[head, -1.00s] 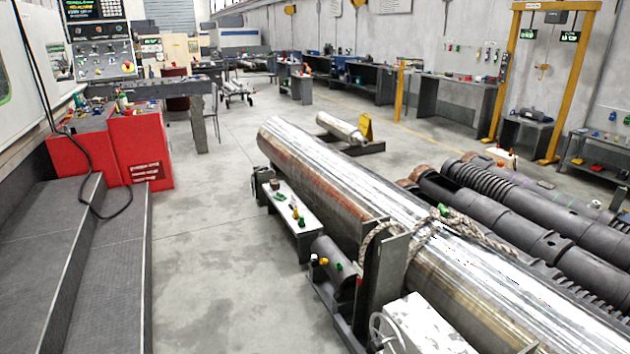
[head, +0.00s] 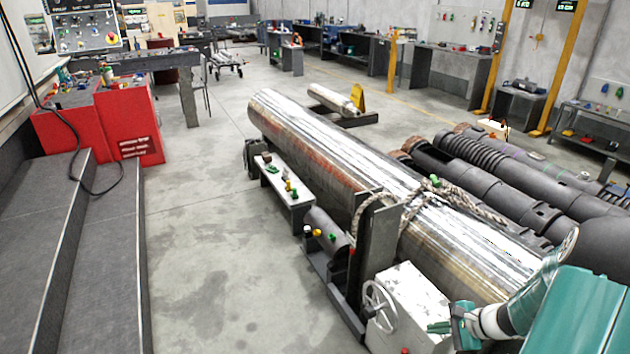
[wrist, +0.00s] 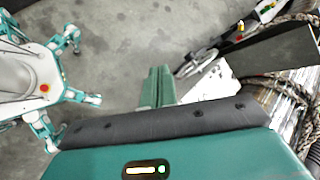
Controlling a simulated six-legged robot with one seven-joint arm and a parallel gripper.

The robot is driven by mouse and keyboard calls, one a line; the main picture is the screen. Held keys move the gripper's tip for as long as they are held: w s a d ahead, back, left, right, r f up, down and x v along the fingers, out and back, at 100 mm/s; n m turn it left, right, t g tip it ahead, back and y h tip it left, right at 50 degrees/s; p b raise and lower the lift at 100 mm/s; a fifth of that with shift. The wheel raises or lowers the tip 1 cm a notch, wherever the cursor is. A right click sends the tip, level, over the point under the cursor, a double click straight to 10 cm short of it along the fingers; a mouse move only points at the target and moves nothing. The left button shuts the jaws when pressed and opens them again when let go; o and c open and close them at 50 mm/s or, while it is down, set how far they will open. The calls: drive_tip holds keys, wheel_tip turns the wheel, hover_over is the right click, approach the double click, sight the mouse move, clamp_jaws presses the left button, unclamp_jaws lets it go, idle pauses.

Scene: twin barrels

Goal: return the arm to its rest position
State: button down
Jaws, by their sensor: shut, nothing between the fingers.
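My gripper (head: 439,327) is low at the right of the head view, in front of the white box with the handwheel. My white and teal arm bends in from the lower right corner. In the wrist view my gripper's green fingers (wrist: 158,86) are together with nothing between them, above grey floor. My own body and legs show at the left of the wrist view.
The white box (head: 412,290) with a handwheel (head: 381,306) stands close to my gripper. A large steel cylinder (head: 320,150) with rope lies behind it, with dark barrels (head: 500,175) beyond. Open floor (head: 215,230) lies left, then steps (head: 95,250) and red cabinets (head: 128,125).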

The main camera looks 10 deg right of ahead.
drive_tip(key=s+a+r+n+g+h, duration=0.1)
drive_tip(key=s+a+r+n+g, duration=0.1)
drive_tip(key=a+r+n, duration=0.45)
drive_tip(key=s+a+r+n+g+h, duration=0.15)
drive_tip(key=a+r+n, duration=0.25)
drive_tip(key=a+r, duration=0.6)
drive_tip(key=s+a+r+n+t+h, duration=0.3)
drive_tip(key=s+r+n, duration=0.4)
drive_tip(key=s+r, duration=0.5)
drive_tip(key=shift+s+a+r+h, duration=0.2)
drive_tip(key=shift+a+r+h, duration=0.45)
drive_tip(key=shift+a+r, duration=0.4)
drive_tip(key=shift+n, duration=0.25)
